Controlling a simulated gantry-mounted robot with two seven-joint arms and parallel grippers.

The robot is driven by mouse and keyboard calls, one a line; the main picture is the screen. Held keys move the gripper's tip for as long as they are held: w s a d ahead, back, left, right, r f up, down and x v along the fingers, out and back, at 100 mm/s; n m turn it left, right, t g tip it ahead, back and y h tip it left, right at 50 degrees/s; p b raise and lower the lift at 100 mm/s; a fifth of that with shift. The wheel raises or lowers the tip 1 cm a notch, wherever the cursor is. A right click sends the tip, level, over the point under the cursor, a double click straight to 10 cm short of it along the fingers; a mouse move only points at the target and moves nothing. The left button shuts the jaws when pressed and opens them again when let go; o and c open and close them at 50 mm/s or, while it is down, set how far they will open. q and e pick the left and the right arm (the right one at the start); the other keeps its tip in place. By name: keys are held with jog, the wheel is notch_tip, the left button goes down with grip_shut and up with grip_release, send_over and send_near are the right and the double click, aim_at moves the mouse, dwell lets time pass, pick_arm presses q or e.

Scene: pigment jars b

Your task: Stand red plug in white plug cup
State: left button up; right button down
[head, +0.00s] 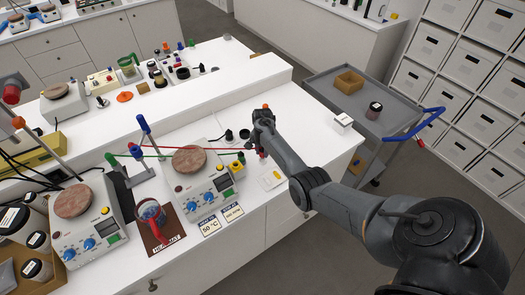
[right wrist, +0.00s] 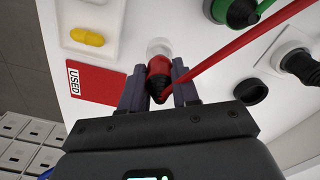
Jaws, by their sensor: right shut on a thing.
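My right gripper (right wrist: 158,82) is shut on the red plug (right wrist: 158,68), which has a black tail end. In the head view this gripper (head: 262,148) is low over the right part of the white bench. The white plug cup (right wrist: 158,47) is directly beyond the plug's far end in the right wrist view. The plug lines up with the cup and seems to meet it; I cannot tell how far it is inside. A red cable (right wrist: 240,42) runs to the upper right. My left gripper is not in view.
A green plug (right wrist: 238,12), a black plug (right wrist: 300,64) and an empty black cup (right wrist: 251,92) stand close to the right. A red USED card (right wrist: 98,92) and a tray with a yellow capsule (right wrist: 87,38) lie left. A hotplate (head: 197,172) stands left of the gripper.

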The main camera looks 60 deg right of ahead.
jog(key=shift+f+b, duration=1)
jog(key=shift+f, duration=0.35)
dwell(0.3)
jog(key=c, duration=0.8)
grip_release()
jog(key=shift+o, duration=0.2)
notch_tip(320, 180, up, 11)
jog(key=shift+f+p, duration=0.1)
jog(key=shift+p, duration=0.5)
